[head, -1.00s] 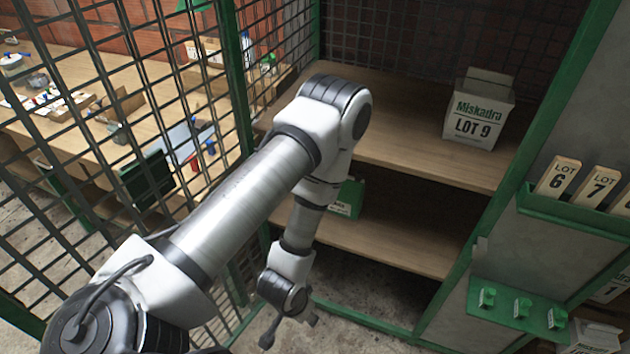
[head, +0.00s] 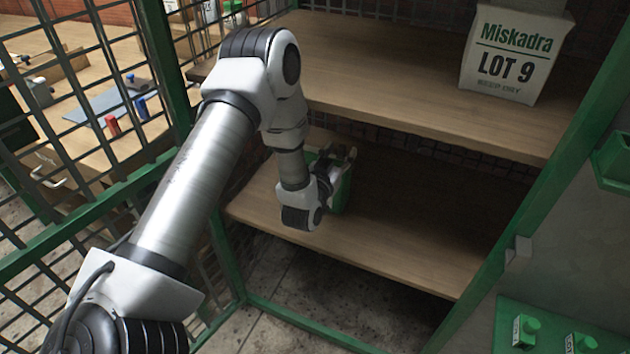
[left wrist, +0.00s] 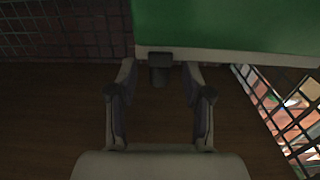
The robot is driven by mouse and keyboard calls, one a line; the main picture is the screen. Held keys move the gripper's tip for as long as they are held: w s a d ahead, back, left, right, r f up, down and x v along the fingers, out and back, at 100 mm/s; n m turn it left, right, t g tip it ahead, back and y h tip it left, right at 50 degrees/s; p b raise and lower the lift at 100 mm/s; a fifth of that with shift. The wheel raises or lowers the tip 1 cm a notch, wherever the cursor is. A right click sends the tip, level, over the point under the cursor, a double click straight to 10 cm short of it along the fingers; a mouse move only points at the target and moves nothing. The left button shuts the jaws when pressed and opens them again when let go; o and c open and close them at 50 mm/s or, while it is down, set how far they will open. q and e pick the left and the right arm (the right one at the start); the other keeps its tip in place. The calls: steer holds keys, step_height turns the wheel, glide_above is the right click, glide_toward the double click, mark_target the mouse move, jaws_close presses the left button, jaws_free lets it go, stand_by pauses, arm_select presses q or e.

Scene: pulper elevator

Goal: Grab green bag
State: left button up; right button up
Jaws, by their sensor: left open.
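The green bag (head: 342,193) is on the lower wooden shelf, at its left end, partly hidden behind my left gripper and wrist. In the left wrist view the bag (left wrist: 235,25) fills the top right, with a pale band along its near edge. My left gripper (head: 337,165) is at the bag, with its fingers open. In the left wrist view, the open fingers (left wrist: 159,70) point at the bag's pale edge, and a small dark block lies between their tips. I cannot tell whether they touch the bag. My right gripper is not in view.
A white carton marked Miskadra LOT 9 (head: 510,55) stands on the upper shelf (head: 420,105), above and right of my gripper. Green mesh fencing (head: 95,120) is on the left. The lower shelf (head: 400,235) is clear right of the bag.

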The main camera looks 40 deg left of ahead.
arm_select(q)
steer(key=shift+x, duration=0.8)
jaws_close()
